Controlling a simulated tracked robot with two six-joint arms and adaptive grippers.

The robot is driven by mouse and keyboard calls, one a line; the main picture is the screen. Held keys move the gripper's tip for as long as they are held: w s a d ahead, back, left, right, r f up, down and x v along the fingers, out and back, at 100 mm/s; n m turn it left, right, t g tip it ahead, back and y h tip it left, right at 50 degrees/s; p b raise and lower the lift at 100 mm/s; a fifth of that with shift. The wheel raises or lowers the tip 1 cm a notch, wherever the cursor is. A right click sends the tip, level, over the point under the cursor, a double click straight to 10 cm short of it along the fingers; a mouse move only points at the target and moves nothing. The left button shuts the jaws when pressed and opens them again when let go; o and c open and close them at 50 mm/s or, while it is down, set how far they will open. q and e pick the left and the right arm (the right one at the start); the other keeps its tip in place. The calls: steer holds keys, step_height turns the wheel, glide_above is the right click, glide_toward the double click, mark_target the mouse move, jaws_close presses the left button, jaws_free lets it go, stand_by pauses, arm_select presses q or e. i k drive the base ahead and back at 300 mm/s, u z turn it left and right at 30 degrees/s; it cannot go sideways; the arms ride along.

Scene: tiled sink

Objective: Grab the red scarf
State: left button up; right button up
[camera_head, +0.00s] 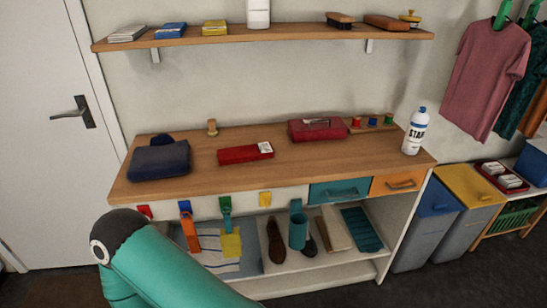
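A bright red folded cloth (238,154) with a white tag at its right end lies flat on the middle of the wooden worktop. A darker red folded bundle (316,131) lies behind it to the right, with a small item on top. I cannot tell for sure which one is the scarf; both look like folded fabric. Neither gripper is in view. A teal arm link of mine with a dark joint crosses the lower left, in front of the bench's lower shelf and well apart from both red things.
A navy folded bundle (160,160) lies at the worktop's left and a white bottle (415,131) stands at its right end. Thread spools (372,122) stand near the back. The worktop (290,173) is clear at the front. A wall shelf (270,38) hangs above.

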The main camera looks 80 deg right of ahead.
mark_target(230, 156)
steer(key=z, duration=0.15)
steer(key=k, duration=1.05)
steer(key=z, duration=1.25)
steer(key=i, duration=1)
steer(key=u, duration=0.05)
